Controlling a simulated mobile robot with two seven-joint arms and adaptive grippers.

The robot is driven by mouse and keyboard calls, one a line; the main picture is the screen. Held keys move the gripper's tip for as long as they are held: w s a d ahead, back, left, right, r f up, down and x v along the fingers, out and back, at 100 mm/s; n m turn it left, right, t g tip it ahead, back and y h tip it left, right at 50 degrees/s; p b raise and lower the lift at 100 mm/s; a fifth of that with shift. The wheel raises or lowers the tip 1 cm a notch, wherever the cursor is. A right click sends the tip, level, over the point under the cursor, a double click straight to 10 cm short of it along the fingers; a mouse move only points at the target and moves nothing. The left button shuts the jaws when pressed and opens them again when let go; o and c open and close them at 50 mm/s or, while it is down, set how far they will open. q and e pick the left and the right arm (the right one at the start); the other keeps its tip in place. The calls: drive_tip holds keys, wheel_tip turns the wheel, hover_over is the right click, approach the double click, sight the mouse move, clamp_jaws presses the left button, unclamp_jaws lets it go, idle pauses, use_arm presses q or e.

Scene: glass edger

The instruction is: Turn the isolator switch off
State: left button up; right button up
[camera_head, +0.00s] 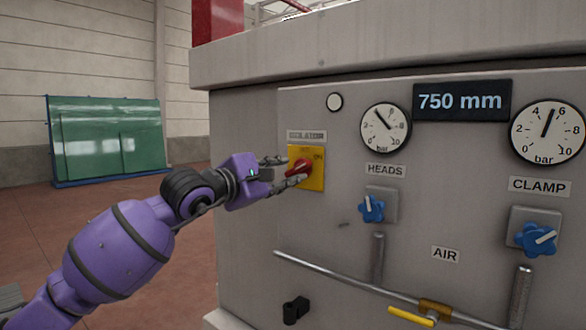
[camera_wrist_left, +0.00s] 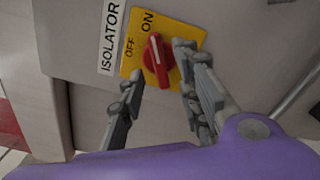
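The isolator switch is a red rotary knob (camera_head: 299,168) on a yellow plate (camera_head: 317,181), under an ISOLATOR label on the grey machine panel. The knob (camera_wrist_left: 158,62) also shows in the left wrist view, with OFF and ON printed above it; its white mark points nearer to ON. My left gripper (camera_head: 296,170) is at the switch. In the left wrist view its fingers (camera_wrist_left: 159,63) are spread, one on each side of the knob. The left finger looks apart from the knob; whether the right one touches it, I cannot tell. My right gripper is not in view.
Right of the switch are blue HEADS (camera_head: 372,208) and CLAMP (camera_head: 536,238) knobs, with gauges above. Below run metal pipes and a yellow-handled AIR valve (camera_head: 411,317). A black fitting (camera_head: 295,310) sticks out low. Green glass sheets (camera_head: 110,140) stand far left; floor there is clear.

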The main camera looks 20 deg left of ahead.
sight(293, 170)
use_arm(q)
drive_tip(key=shift+x, duration=1.6)
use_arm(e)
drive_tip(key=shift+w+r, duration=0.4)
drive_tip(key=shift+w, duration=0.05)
use_arm(q)
drive_tip(key=shift+c, duration=0.5)
clamp_jaws()
